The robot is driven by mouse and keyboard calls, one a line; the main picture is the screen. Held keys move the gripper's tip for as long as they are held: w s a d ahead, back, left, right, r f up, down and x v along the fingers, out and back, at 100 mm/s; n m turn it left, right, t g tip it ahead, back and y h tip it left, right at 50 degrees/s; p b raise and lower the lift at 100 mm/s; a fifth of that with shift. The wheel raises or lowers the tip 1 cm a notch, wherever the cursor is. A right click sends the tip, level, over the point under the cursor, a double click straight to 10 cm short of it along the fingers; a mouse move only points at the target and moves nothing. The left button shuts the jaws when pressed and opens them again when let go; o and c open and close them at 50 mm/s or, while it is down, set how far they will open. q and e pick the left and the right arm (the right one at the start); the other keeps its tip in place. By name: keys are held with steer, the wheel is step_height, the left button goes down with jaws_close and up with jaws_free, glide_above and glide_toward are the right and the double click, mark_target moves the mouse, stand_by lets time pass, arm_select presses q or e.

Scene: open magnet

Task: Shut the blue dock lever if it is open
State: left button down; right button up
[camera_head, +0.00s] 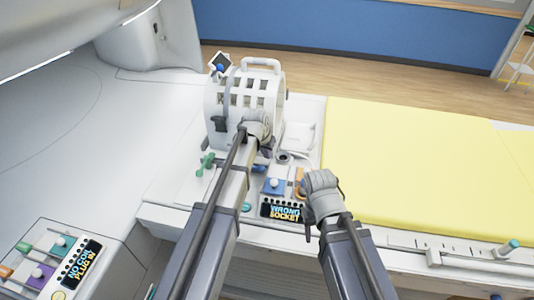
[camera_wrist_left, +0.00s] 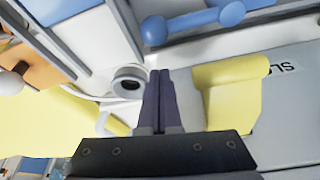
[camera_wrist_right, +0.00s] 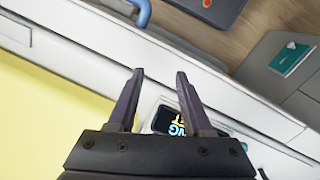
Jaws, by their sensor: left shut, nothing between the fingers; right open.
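The blue dock lever (camera_wrist_left: 195,20) is a bar with rounded ends at the top of the left wrist view. In the head view a small part of the blue lever (camera_head: 260,168) shows beside my left arm, left of the blue dock (camera_head: 273,187). I cannot tell whether it is open or shut. My left gripper (camera_wrist_left: 158,76) is shut and empty, with its tips below the lever in its wrist view and apart from it. In the head view my left arm hides its fingers. My right gripper (camera_wrist_right: 160,85) is open and empty, over the table's edge near the display.
The display (camera_head: 283,209) reads "WRONG SOCKET". An orange dock (camera_head: 300,183), a green lever (camera_head: 206,162) and a white slotted coil (camera_head: 245,95) stand close by. A yellow pad (camera_head: 420,160) lies right. Another panel (camera_head: 50,262) at lower left reads "NO COIL PLUG IN".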

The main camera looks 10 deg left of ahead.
arm_select(q)
steer(key=s, duration=0.2)
steer(key=shift+s+a, duration=0.25)
steer(key=shift+s, duration=0.05)
arm_select(e)
steer(key=shift+s, duration=0.1)
arm_select(q)
steer(key=shift+w, duration=0.1)
arm_select(e)
steer(key=shift+f, duration=0.1)
arm_select(q)
steer(key=shift+f, duration=0.1)
